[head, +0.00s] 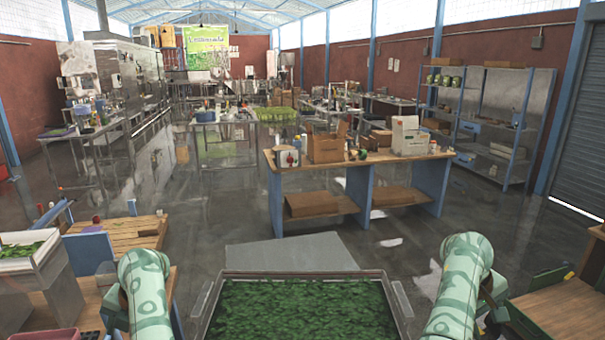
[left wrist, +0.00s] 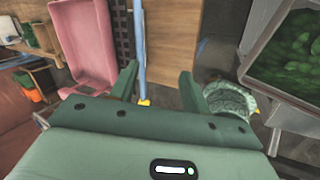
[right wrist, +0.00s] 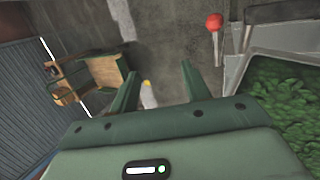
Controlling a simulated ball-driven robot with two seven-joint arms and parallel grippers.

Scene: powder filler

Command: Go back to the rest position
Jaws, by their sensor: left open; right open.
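My left gripper (left wrist: 158,88) is open in the left wrist view, with nothing between its fingers. A wooden surface and a blue bar lie beyond them. My right gripper (right wrist: 160,75) is open and empty in the right wrist view, above bare grey floor. In the head view, my pale green arms stand at either side of a tray (head: 300,274) of green leaves, apart from each other. The left fingers are hidden there. Dark green parts of the right gripper (head: 493,290) show beside the right arm, but its fingertips are unclear.
A white box (head: 35,265) with leaves stands at the left by a wooden table (head: 130,232). A long workbench (head: 365,163) with boxes stands ahead. A wooden table (head: 565,308) is at the right. A pink bin (left wrist: 80,45) lies near the left gripper. Open floor lies between.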

